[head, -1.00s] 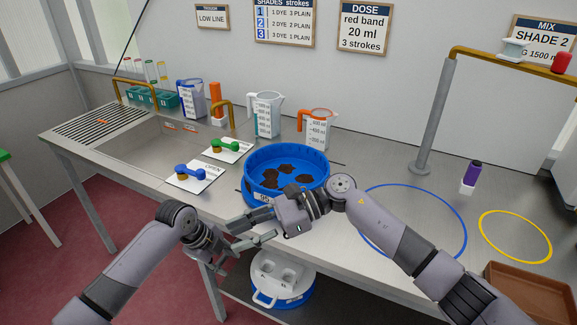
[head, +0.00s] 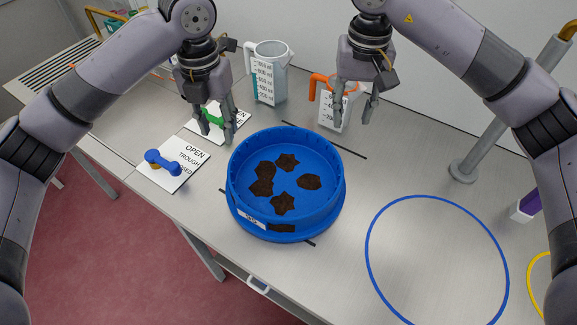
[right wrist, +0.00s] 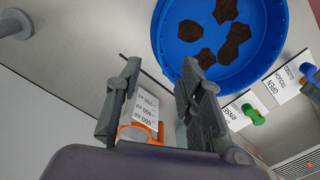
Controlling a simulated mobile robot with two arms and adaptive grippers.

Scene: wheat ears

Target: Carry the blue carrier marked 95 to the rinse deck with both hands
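The blue round carrier (head: 322,214) sits on the steel bench in the middle of the head view, with several dark brown patches inside. Its front label (head: 251,219) seems to read 95. My left gripper (head: 215,135) is open and empty above the bench, behind and left of the carrier. I cannot tell for sure which surface is the rinse deck.
A clear jug (head: 268,75) and an orange-handled jug (head: 333,108) stand behind the carrier. A ribbed drainboard (head: 62,62) is far left. A blue ring (head: 368,245) and post (head: 475,160) are right.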

